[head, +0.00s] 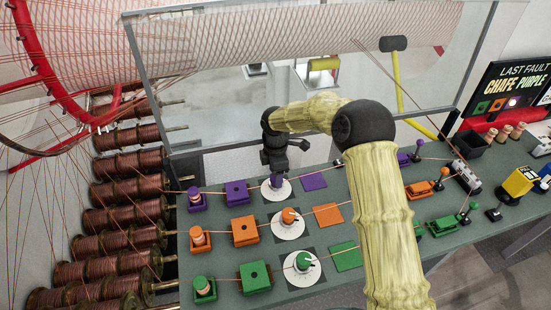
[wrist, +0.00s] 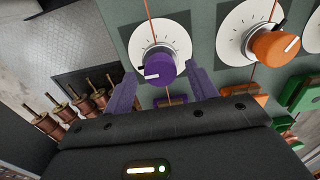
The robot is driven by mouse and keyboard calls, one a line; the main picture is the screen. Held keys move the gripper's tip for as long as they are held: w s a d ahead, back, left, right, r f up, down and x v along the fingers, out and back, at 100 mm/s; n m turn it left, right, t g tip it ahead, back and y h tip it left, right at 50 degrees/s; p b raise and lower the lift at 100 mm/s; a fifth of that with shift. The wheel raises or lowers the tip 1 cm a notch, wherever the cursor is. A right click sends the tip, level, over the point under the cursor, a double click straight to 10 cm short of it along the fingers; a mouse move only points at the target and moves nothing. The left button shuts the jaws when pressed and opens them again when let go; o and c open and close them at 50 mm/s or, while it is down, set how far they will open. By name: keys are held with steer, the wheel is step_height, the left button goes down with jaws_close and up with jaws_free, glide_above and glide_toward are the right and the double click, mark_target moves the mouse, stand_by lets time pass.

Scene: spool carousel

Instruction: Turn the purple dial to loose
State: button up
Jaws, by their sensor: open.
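The purple dial (wrist: 159,67) sits on a white round scale plate (wrist: 170,38) with dark tick marks. Its pointer mark faces left in the wrist view. My gripper (wrist: 163,80) is open, with one purple finger on each side of the dial. I cannot tell whether either finger touches it. In the head view my gripper (head: 276,172) is right over the purple dial (head: 277,181), pointing down, and hides part of it. Which tick stands for loose cannot be read.
An orange dial (head: 289,215) and a green dial (head: 303,261) stand nearer on the same green table (head: 222,222). Purple blocks (head: 237,193) stand left of the purple dial. A clear screen (head: 205,110) stands behind. Copper spools (head: 125,190) line the left. Threads cross the table.

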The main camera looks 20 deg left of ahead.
step_height(320, 180, up, 17)
steer(key=b, duration=0.2)
steer(key=shift+b, duration=0.4)
steer(key=s+d+f+m+t, duration=0.1)
steer(key=s+d+f+m, duration=0.1)
steer(key=s+d+m, duration=0.4)
steer(key=s+d+f+m, duration=0.3)
steer(key=s+d+m, duration=0.4)
steer(key=d, duration=0.9)
steer(key=s+d+f+m+t, duration=0.1)
steer(key=s+d+f+m, duration=0.1)
steer(key=s+d+m, duration=0.5)
steer(key=d+m, duration=0.4)
steer(key=shift+d+f+t, duration=0.25)
steer(key=shift+d+t, duration=0.05)
steer(key=shift+d, duration=0.1)
